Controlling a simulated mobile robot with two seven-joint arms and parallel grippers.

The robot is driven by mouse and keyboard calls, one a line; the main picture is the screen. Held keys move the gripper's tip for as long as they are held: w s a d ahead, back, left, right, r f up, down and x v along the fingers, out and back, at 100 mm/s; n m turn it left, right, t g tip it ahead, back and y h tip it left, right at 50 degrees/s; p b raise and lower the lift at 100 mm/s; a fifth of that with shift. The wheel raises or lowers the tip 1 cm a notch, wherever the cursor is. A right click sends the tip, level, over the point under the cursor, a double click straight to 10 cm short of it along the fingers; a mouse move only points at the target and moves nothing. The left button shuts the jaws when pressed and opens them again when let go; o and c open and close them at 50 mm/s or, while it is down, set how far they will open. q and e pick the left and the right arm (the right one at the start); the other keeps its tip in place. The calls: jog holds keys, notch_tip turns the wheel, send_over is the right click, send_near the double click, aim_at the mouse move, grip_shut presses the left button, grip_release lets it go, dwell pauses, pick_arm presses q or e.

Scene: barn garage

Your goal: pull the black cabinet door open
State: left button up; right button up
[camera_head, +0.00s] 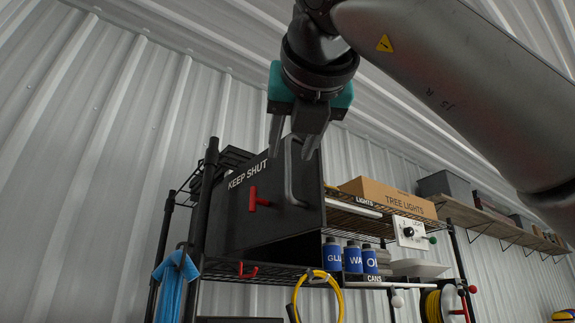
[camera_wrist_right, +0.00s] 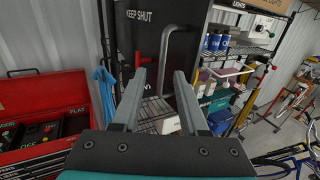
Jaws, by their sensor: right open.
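The black cabinet door (camera_head: 225,220), marked "KEEP SHUT", is in the middle of the head view, on a wire shelf. A dark grey bar handle (camera_head: 289,172) stands upright near its right edge; it also shows in the right wrist view (camera_wrist_right: 164,62). My right gripper (camera_head: 293,146) is open and empty at the top of this handle. In the right wrist view its fingertips (camera_wrist_right: 159,76) lie on either side of the bar. I cannot tell whether they touch it. My left gripper is not in view.
A red T-shaped handle (camera_head: 257,200) sticks out of the door left of the bar. Blue bottles (camera_head: 352,258), a "TREE LIGHTS" box (camera_head: 388,197) and a switch box (camera_head: 410,232) are to the right. A blue cloth (camera_head: 176,280) hangs at the left. A red toolbox (camera_wrist_right: 45,115) stands left.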

jog(key=s+d+b, duration=0.1)
jog(key=s+d, duration=0.1)
jog(key=s, duration=0.8)
jog(key=shift+s+b, duration=0.2)
jog(key=shift+b, duration=0.2)
